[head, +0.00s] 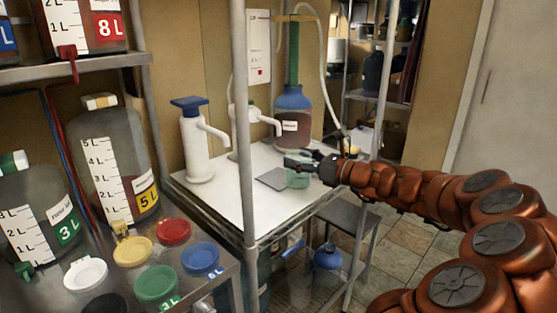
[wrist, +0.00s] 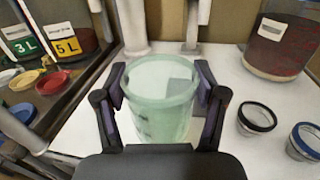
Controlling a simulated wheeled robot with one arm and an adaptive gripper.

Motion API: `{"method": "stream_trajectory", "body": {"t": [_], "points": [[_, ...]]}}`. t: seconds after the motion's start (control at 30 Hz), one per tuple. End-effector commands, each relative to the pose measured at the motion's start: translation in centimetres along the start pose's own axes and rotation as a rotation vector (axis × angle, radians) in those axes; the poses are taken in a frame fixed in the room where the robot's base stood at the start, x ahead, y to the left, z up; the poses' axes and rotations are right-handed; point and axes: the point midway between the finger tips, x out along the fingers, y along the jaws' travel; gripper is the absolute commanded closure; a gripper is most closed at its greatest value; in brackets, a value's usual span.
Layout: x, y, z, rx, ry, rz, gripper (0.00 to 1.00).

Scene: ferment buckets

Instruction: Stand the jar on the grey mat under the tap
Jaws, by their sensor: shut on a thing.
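A pale green see-through jar (head: 297,178) is upright in my gripper (head: 303,162) above or on the white bench top. In the wrist view the jar (wrist: 158,110) sits between the two fingers of my gripper (wrist: 160,84), which are shut on its sides. I cannot tell whether its base touches the bench. The grey mat (head: 271,179) lies flat on the bench, just left of the jar in the head view. White taps stand behind: one with a blue top (head: 196,145), another (head: 250,118) further right.
A large bottle of dark liquid (head: 293,117) stands at the back of the bench. A shelf post (head: 243,130) rises in front. In the wrist view, a black-rimmed (wrist: 257,117) and a blue-rimmed round item (wrist: 304,140) lie right of the jar. Coloured lids (head: 173,231) lie left.

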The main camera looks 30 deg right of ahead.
Motion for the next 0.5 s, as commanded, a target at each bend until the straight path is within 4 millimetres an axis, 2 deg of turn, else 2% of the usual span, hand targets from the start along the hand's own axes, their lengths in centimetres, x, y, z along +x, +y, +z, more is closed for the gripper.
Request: {"method": "stream_trajectory", "body": {"t": [0.5], "points": [[8.2, -4.7, -0.9, 0.001, 0.002, 0.004, 0.71]]}}
